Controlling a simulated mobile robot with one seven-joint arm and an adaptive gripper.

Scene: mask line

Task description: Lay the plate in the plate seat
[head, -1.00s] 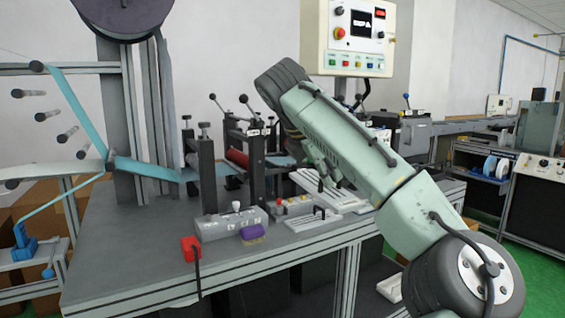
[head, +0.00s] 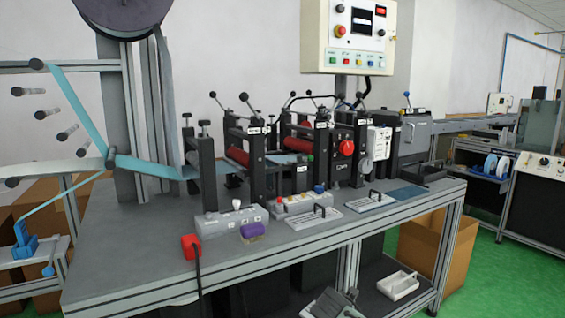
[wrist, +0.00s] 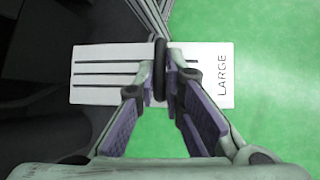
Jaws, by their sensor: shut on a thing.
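My gripper (wrist: 165,95) is seen in the wrist view, with its purple-padded fingers closed on the black handle (wrist: 160,60) of a white plate. The plate (wrist: 210,75) has dark slots at left and the word LARGE at right. It is held over green floor and a dark area. I cannot tell for sure which part is the plate seat.
The grey bench (head: 220,268) carries a roller machine with a red roller (head: 298,134). A control box (head: 232,218), purple-and-yellow block (head: 252,231) and red block (head: 191,246) stand near its front edge. A white tray (head: 398,286) is on the lower shelf. Green floor is open at right.

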